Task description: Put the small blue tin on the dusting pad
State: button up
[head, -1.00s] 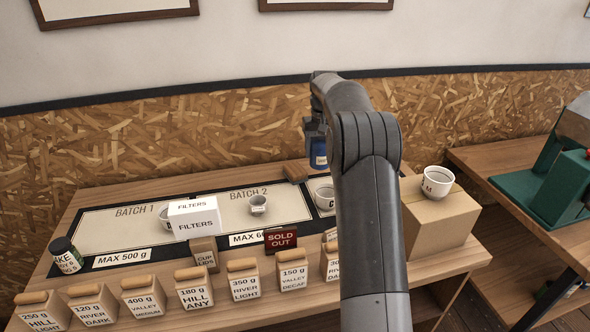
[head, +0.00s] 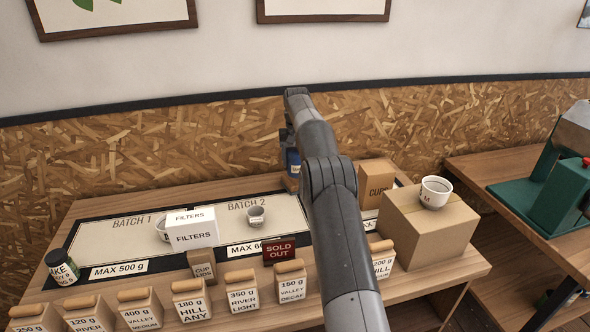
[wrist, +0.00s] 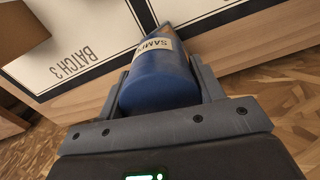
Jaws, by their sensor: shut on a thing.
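My gripper (wrist: 162,88) is shut on a blue tin (wrist: 160,92) with a white label; its visible lettering starts "SAM". In the head view the tin (head: 293,162) is held at the far side of the counter, partly hidden by my arm. In the wrist view it is tilted between the fingers, above the counter's edge and a pale panel. I cannot pick out a dusting pad in either view; my arm covers part of the counter.
A mat with pale BATCH panels (head: 110,242) covers the counter. On it stand a FILTERS box (head: 192,229) and a small cup (head: 256,215). A CUPS carton (head: 375,178) and a large box (head: 425,230) bearing a cup (head: 435,191) are right of my arm. Labelled canisters line the front.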

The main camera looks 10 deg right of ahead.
aim_at(295, 168)
jog(key=shift+w+a+f, duration=0.1)
jog(key=shift+a+f, duration=0.1)
jog(key=shift+f, duration=1.9)
jog(key=shift+f, duration=0.1)
jog(key=o, duration=1.1)
jog(key=shift+c, duration=0.2)
